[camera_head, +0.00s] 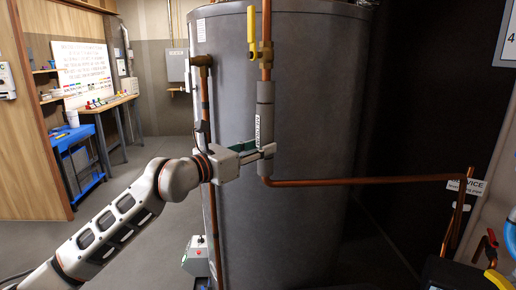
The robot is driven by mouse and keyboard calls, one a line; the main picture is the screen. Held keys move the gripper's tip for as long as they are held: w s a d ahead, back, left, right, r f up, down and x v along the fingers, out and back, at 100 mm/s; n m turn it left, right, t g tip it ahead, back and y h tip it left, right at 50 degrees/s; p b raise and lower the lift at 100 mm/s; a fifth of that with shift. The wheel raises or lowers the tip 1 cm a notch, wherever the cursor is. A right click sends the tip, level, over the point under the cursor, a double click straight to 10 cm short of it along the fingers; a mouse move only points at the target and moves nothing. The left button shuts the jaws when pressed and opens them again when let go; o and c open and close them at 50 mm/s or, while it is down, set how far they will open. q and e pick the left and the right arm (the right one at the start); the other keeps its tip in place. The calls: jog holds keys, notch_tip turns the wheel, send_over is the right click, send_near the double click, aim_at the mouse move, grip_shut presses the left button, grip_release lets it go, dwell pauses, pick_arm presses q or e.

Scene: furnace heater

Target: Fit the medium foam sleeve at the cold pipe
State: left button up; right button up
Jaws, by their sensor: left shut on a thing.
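The grey foam sleeve (265,115) stands upright in line with the vertical copper pipe (267,25), in front of the big grey tank. It appears to be around the pipe, below the yellow valve and above the bend. A white label with dark lettering runs down its left side. My left gripper (265,150) reaches in from the left and is shut on the lower part of the sleeve. The fingers hide a little of the sleeve, and its far side is hidden. My right gripper is not in view.
The yellow valve (254,35) sits just above the sleeve. A horizontal copper pipe (360,181) runs right from the bend. A second copper pipe (204,90) stands left, close to my left wrist. The grey tank (318,90) is close behind. Open floor lies at left.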

pick_arm(q)
jog(key=o, duration=1.3)
jog(key=v, duration=1.2)
